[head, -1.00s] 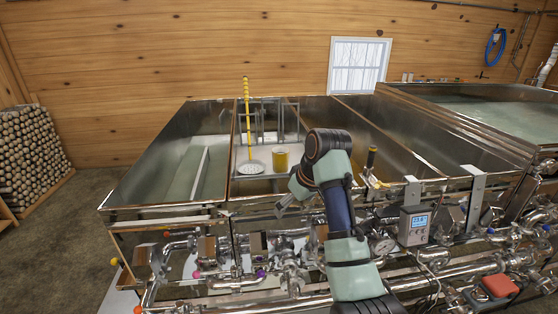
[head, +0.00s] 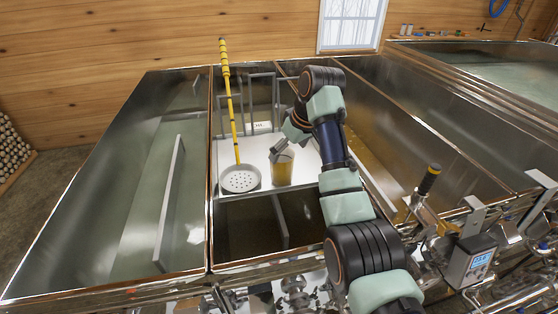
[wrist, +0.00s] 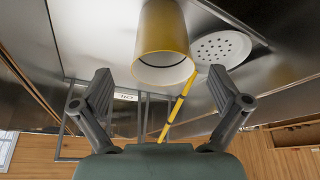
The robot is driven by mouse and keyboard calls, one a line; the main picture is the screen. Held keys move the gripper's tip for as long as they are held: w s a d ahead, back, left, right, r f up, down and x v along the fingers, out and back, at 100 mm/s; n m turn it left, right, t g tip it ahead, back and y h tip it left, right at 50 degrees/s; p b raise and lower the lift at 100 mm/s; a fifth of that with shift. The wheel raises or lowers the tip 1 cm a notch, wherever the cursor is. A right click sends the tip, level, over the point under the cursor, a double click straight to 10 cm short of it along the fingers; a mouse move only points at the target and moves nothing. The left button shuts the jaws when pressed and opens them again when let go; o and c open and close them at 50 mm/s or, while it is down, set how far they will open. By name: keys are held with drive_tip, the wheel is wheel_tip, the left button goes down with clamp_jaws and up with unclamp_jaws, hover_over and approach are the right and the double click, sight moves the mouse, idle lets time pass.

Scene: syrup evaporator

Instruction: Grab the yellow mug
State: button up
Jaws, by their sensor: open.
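The yellow mug (head: 283,168) stands on a white shelf (head: 303,178) inside a metal pan compartment in the head view. In the wrist view the mug (wrist: 164,40) shows its yellow side and pale open rim, in front of my gripper and roughly centred between the fingers. My gripper (head: 281,147) is at the mug's upper part in the head view and hides some of it. In the wrist view my gripper (wrist: 166,98) is open, with a finger on each side and gaps between them and the mug. I see no contact.
A perforated skimmer (head: 240,179) with a long yellow handle (head: 232,110) lies just left of the mug. Metal pan walls (head: 210,200) surround the shelf. A black-and-yellow handle (head: 429,179) and a digital gauge (head: 471,262) stand at right.

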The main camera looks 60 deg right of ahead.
drive_tip(key=p+x, duration=0.2)
drive_tip(key=x, duration=0.5)
drive_tip(key=shift+a+p, duration=0.15)
drive_tip(key=shift+p, duration=0.15)
drive_tip(key=c, duration=1.3)
drive_tip(key=shift+o, duration=0.2)
drive_tip(key=shift+r, duration=0.15)
drive_tip(key=shift+r, duration=0.25)
drive_tip(key=shift+c, duration=0.7)
wheel_tip(320, 180, up, 19)
drive_tip(key=shift+r, duration=0.15)
drive_tip(key=shift+c, duration=0.2)
